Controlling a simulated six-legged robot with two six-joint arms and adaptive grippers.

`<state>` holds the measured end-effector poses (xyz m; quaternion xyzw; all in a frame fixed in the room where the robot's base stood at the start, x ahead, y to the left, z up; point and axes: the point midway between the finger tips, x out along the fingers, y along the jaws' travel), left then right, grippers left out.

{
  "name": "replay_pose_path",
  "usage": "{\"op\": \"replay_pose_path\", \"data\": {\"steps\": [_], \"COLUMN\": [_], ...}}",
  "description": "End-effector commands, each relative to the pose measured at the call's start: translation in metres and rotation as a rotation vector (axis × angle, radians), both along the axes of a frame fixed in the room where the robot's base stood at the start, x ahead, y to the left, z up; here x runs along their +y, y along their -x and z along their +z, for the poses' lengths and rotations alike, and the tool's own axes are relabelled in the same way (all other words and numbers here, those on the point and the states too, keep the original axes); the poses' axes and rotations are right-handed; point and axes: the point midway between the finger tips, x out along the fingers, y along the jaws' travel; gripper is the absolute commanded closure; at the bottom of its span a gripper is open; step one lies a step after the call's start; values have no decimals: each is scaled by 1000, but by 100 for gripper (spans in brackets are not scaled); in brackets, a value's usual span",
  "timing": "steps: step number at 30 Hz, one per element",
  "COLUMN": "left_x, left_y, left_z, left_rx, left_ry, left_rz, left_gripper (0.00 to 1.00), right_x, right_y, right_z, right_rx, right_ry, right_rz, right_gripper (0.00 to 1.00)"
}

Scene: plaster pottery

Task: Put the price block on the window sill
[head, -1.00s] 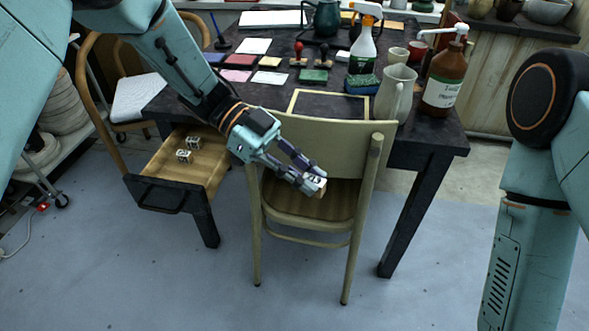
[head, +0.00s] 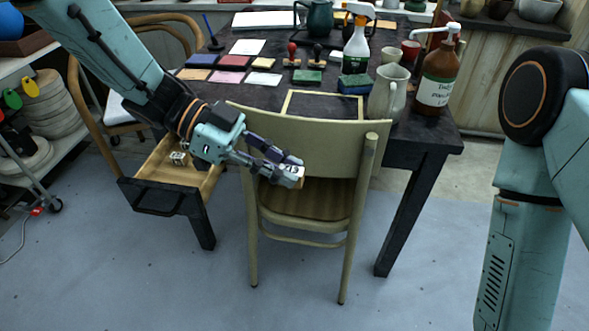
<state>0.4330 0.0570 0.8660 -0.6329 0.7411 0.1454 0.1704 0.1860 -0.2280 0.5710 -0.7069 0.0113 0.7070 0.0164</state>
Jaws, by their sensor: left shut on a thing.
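My left gripper (head: 281,167) is shut on the price block (head: 290,176), a small pale block with dark marks. It holds the block in the air in front of the chair's backrest, as seen from here. Fingers cover part of the block. Another similar small block (head: 178,158) lies in the open wooden drawer (head: 152,173) at the left, partly behind my left arm. My right arm shows at the right edge, but its gripper is out of view. I cannot make out the window sill for certain; a pale ledge crosses the top edge.
A pale chair (head: 310,142) stands against the dark table (head: 424,142). The table carries a spray bottle (head: 356,50), a brown pump bottle (head: 437,80), a pale jug (head: 388,92), stamps and coloured pads. The front floor is clear.

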Motion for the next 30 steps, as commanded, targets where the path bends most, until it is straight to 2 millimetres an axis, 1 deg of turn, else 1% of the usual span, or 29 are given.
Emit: {"op": "replay_pose_path", "data": {"steps": [1,9,15,19,24,26,30], "left_x": [4,26,37,41,42,42,37], "left_y": [4,20,28,31,32,31,27], "left_z": [7,34,48,52,52,50,40], "left_rx": [1,-2,-2,-1,0,1,3], "left_ry": [4,6,4,3,-1,-3,-7], "left_rz": [31,224,326,360,367,348,253], "left_gripper": [95,95,95,95,95,95,95], "right_x": [0,0,0,0,0,0,0], "right_y": [0,0,0,0,0,0,0], "right_z": [0,0,0,0,0,0,0], "right_rx": [0,0,0,0,0,0,0], "right_ry": [0,0,0,0,0,0,0], "right_rz": [0,0,0,0,0,0,0], "right_gripper": [31,31,31,31,31,31,31]}}
